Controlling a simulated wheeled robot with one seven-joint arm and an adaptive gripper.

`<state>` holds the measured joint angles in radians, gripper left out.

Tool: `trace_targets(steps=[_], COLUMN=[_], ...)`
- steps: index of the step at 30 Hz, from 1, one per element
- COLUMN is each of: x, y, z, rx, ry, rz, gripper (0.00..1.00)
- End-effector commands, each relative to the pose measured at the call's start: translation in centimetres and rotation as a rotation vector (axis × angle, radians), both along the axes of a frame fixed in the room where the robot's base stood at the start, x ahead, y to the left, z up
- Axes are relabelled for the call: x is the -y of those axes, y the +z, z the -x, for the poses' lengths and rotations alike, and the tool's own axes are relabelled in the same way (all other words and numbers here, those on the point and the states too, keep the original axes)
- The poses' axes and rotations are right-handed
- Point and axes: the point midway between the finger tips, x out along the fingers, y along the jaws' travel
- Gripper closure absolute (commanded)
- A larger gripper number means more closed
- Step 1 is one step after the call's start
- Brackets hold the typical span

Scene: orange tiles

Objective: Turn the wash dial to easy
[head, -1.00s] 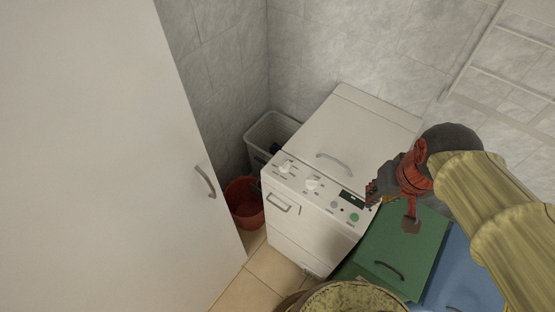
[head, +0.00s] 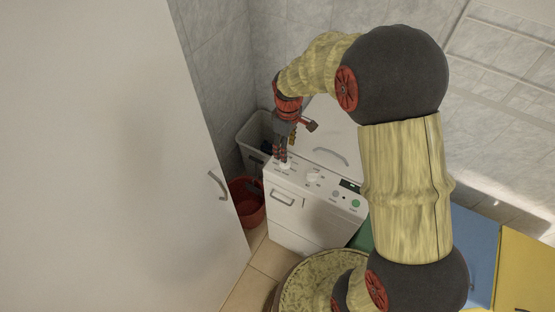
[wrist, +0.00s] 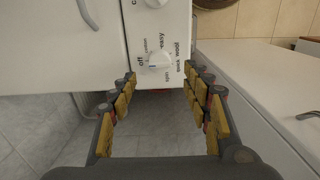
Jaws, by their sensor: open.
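The white washing machine (head: 290,218) has a sloped panel with two white dials. The corner dial (wrist: 159,59) has printed labels around it, among them "off" on its left and "easy" above it in the wrist view. Its pointer setting is too small to read surely. My gripper (head: 281,158) is over this corner of the panel, pointing down. In the wrist view my gripper (wrist: 160,77) is open, its fingertips at either side of the dial and nothing held. I cannot tell whether they touch it. The second dial (head: 313,178) is farther right along the panel.
A tall white cabinet (head: 110,150) with a handle stands at the left. A red bucket (head: 247,203) and a grey basket (head: 246,137) are beside the machine. A small display (head: 349,186) and green button (head: 356,204) are on the panel's right. A round woven basket (head: 300,285) is in front.

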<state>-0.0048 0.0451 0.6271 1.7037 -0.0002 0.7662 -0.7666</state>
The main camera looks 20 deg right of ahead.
Motion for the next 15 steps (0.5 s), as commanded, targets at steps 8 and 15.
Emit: trace_targets(steps=[8,15], x=[0.0,0.0], y=[-3.0,-6.4], z=[0.1,0.1], rx=[-0.003,-0.002], ry=[0.016,0.015], rz=[0.0,-0.001], gripper=[0.51,0.51])
